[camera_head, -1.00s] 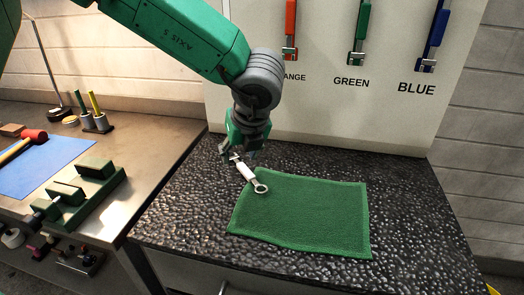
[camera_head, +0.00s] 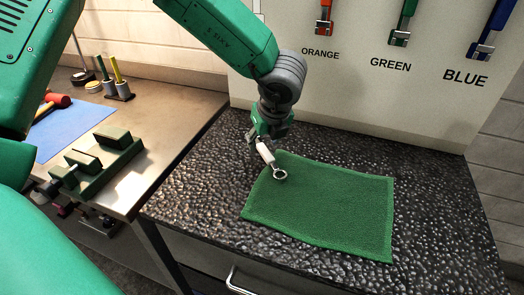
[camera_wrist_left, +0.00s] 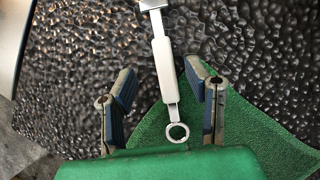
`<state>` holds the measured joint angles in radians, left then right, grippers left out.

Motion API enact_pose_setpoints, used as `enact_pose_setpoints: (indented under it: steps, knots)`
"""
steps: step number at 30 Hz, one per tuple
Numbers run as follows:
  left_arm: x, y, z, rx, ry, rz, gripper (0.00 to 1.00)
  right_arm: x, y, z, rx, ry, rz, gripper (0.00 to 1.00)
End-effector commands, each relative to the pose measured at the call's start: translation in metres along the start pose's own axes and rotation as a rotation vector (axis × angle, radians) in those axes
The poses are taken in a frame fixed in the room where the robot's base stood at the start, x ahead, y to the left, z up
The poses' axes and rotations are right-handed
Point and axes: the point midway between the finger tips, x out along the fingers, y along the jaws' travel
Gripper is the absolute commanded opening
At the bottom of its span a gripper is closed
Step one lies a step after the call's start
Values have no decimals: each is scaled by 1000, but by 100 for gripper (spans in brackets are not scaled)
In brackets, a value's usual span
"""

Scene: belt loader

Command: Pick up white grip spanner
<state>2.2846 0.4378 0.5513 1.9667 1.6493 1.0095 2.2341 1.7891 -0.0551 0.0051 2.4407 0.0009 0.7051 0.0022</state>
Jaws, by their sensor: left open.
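The white grip spanner (camera_head: 266,155) lies on the dark bumpy worktop, its ring end over the corner of a green mat (camera_head: 325,210). It also shows in the left wrist view (camera_wrist_left: 163,65), with the ring toward the bottom and the metal jaw end cut off at the top. My left gripper (camera_head: 258,140) is above the spanner's upper part, pointing down. In the left wrist view its two fingers (camera_wrist_left: 160,72) are apart, one on each side of the white grip, with gaps on both sides. The jaw end is hidden in the head view. My right gripper is out of view.
A metal bench (camera_head: 150,110) at left holds a green block fixture (camera_head: 105,160) and a blue sheet (camera_head: 70,130). The worktop's right side is clear.

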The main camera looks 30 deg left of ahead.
Motion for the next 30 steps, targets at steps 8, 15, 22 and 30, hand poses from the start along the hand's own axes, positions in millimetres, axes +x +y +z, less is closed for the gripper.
enact_pose_setpoints:
  steps: [8, 15, 22, 30]
  knots:
    - [34, -2, -4, 4, -5, 3, 43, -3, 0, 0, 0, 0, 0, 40]
    - [40, 1, -1, 3, -2, 1, 43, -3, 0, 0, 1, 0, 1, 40]
    - [41, 2, 1, 2, 1, 1, 15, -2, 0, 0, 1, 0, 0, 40]
    - [41, 1, -1, 3, -1, 6, 0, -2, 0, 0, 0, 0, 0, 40]
